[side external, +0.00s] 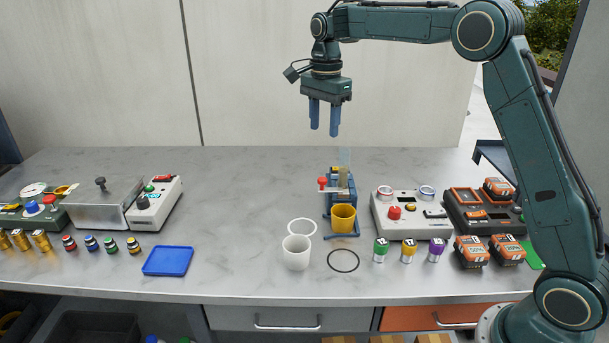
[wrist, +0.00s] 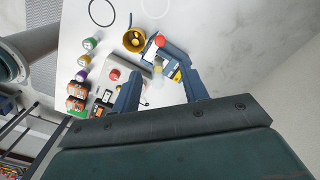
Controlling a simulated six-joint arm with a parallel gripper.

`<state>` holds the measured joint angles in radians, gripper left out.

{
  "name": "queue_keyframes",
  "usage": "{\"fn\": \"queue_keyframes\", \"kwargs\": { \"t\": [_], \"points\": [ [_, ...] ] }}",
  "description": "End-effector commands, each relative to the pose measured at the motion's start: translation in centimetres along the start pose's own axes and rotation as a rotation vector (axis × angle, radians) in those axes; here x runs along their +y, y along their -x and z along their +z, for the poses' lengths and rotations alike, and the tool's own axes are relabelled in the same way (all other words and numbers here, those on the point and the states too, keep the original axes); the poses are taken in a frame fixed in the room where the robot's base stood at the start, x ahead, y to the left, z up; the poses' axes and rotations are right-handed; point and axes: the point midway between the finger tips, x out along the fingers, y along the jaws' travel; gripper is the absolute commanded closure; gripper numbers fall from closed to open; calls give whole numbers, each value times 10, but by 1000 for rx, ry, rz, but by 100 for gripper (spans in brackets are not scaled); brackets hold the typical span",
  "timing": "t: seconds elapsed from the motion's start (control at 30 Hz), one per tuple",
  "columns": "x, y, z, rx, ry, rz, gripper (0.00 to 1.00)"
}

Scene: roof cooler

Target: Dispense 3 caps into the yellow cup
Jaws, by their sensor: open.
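The yellow cup (side external: 343,218) stands upright at the front of a blue dispenser (side external: 341,196); it also shows in the wrist view (wrist: 126,41). The dispenser has a red knob (side external: 322,184) on its left and a clear upright tube (side external: 345,158) on top. In the wrist view the red knob (wrist: 160,41) is beside the cup. Whether caps lie in the cup is too small to tell. My gripper (side external: 324,131) is open and empty, high above the dispenser and touching nothing. Its spread fingers (wrist: 160,76) show in the wrist view.
A grey control box (side external: 403,226), several small cans (side external: 380,256) and orange battery packs (side external: 471,252) stand right. A blue tray (side external: 168,261) lies left.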

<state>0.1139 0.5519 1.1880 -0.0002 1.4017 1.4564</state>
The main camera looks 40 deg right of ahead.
Motion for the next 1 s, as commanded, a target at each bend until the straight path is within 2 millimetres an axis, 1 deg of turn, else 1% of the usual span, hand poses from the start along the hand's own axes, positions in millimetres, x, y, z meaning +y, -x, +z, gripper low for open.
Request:
{"fn": "queue_keyframes", "kwargs": {
  "t": [0.17,0.37,0.57,0.8,1.0],
  "points": [
    [0,-4,0,0,-1,1,56],
    [0,-20,0,0,-1,3,56],
    [0,-47,0,0,-1,3,56],
    [1,-85,0,0,-1,5,56],
    [0,-113,0,0,-1,3,56]
  ]
}}
